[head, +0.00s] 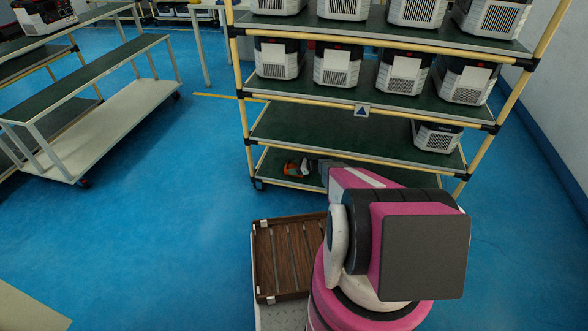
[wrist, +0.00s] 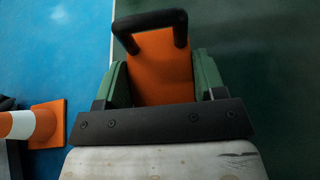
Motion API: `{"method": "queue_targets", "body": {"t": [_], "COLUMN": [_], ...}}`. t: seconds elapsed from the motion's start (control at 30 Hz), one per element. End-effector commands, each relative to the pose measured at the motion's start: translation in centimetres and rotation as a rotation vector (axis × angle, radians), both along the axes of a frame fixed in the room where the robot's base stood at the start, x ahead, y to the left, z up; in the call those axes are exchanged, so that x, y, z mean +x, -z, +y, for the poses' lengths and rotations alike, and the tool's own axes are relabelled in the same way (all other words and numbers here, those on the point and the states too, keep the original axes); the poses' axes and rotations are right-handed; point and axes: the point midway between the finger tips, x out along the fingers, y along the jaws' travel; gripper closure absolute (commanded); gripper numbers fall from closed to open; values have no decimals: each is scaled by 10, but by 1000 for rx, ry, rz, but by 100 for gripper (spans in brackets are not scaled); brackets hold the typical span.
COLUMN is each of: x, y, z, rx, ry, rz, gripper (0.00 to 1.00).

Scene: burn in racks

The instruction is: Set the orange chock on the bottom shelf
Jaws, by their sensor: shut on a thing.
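The orange chock (wrist: 162,68) with a black handle loop sits between the green finger pads of my gripper (wrist: 164,82) in the wrist view. My gripper is shut on it. Beneath it is a dark green surface beside blue floor. In the head view my gripper reaches in at the left part of the rack's bottom shelf (head: 391,178), where a small orange and white patch (head: 294,168) shows. My arm hides part of that shelf. I cannot tell whether the chock touches the shelf.
An orange and white cone (wrist: 38,124) is left of my gripper in the wrist view. The rack's shelf above (head: 330,135) holds one white and black unit (head: 437,136) at its right. Yellow posts (head: 243,110) frame the rack. A cart (head: 110,125) stands left, with open floor between.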

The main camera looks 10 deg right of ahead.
Motion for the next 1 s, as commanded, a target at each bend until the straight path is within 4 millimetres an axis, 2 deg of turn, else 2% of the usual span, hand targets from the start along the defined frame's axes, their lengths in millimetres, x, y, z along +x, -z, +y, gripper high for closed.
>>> {"method": "queue_targets", "body": {"t": [0.23,0.27,0.3,0.33,0.73,1.0], "x": [0,0,0,0,-1,-13], "y": [3,3,3,3,-2,-15], "z": [0,0,0,0,-1,-30], "rx": [1,0,0,0,0,1], "ry": [0,0,0,0,0,2], "rz": [0,1,0,0,0,0], "gripper": [73,30,17,11,11,11]}}
